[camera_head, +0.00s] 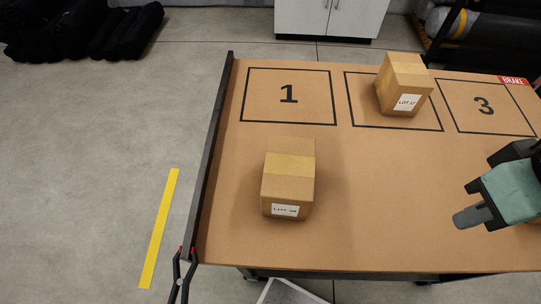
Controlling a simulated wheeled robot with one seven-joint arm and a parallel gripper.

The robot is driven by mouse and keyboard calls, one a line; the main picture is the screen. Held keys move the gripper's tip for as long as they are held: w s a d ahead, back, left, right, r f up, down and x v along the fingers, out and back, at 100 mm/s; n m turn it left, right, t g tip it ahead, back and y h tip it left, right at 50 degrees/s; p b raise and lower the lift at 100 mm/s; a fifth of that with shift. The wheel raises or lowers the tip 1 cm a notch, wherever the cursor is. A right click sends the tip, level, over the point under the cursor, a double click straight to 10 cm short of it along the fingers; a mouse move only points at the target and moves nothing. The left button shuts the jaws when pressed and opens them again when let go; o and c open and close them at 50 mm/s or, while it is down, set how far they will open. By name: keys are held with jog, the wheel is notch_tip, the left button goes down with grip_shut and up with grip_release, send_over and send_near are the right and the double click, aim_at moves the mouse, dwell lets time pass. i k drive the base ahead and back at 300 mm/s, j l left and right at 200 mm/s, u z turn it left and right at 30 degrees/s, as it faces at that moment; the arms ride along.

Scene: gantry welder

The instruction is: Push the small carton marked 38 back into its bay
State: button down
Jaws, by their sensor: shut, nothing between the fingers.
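A small carton marked LOT 38 (288,172) stands on the brown table top in front of bay 1 (270,97), apart from the bay's black outline. Its label faces the near side. My gripper (468,217) is at the right, well to the right of this carton and not touching it. Its dark fingers are closed together with nothing between them. Which bay belongs to the carton is not shown by any mark beyond the bay numbers.
Another carton, apparently marked LOT 17 (398,75), stands in the middle bay (365,115) and hides its number. Bay 3 (510,124) is empty. A dark raised rail (212,140) runs along the left edge. Table space between the LOT 38 carton and my gripper is clear.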

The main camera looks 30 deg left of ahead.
aim_at(287, 189)
jog(key=u, duration=1.2)
jog(key=k+l+u, duration=0.15)
jog(key=l+u, duration=0.15)
jog(key=k+l+u, duration=0.25)
jog(key=l, duration=0.15)
jog(key=k+l+u, duration=0.15)
jog(key=l+u, duration=0.15)
